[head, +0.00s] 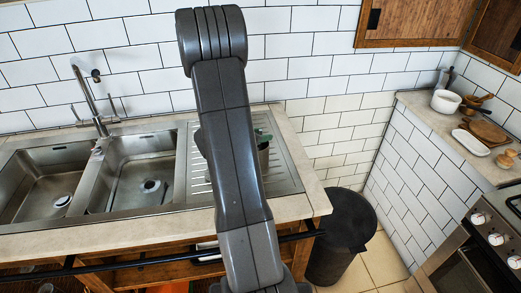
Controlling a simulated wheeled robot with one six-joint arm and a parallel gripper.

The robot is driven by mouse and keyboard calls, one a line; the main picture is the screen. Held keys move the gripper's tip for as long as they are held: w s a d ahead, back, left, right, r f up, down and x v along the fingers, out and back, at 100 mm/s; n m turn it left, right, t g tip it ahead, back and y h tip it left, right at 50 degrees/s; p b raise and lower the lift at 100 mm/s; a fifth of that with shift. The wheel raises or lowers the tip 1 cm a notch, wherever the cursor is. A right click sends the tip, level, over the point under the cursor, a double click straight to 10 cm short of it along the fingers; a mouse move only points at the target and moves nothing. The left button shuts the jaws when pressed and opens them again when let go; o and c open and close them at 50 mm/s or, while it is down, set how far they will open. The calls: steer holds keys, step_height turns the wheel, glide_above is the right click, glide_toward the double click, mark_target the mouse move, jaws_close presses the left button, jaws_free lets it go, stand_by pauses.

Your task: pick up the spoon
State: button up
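I cannot make out a spoon for certain in the head view. A grey container (263,158) with something green at its top stands on the sink's ribbed drainboard, partly hidden behind my arm. A small brown wooden item (478,99) lies by the white bowl (445,101) on the right counter; it is too small to identify. My arm rises through the middle of the view and covers part of the drainboard and wall. My gripper does not show, so its state is not visible.
A double sink (126,182) with a tall faucet (92,100) fills the left counter. A dark round bin (343,232) stands on the floor between the counters. The right counter holds a white oval dish (471,142) and wooden boards (488,131), beside a stove (497,239).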

jaws_close()
steer(key=shift+r, duration=0.1)
